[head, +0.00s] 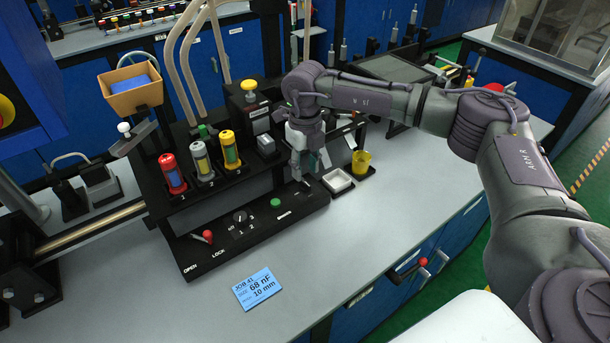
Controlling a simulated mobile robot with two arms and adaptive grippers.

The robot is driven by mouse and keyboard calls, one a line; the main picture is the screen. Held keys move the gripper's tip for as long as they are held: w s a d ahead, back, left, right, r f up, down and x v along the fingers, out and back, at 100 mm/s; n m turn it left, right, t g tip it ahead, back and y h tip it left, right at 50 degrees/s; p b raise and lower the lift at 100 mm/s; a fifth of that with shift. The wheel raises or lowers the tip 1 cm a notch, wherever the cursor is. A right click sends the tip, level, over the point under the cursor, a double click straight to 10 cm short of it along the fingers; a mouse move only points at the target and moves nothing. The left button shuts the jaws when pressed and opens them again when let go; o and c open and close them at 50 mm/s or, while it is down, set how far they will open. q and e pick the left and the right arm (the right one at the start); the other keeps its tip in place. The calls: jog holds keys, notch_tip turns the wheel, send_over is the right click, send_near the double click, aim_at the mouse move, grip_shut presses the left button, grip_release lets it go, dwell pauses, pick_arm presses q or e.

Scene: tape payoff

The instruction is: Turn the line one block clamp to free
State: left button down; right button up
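A small red-handled lever (207,236) stands on the front left of the black panel (290,216), with the words OPEN and LOCK printed beside it. I see no label reading "free", and I cannot tell for sure that this lever is the line one block clamp. My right gripper (305,174) points down over the right end of the panel, well right of the lever. Its fingers are small and dark here, and I cannot tell whether they are open or shut. My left gripper is out of view.
A dial (240,216) and a green button (275,202) sit right of the lever. A blue job card (257,289) lies in front. A white dish (338,181) and yellow cup (361,163) stand right of my gripper.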

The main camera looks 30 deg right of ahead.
aim_at(305, 182)
jog(key=shift+f, duration=2.05)
grip_shut()
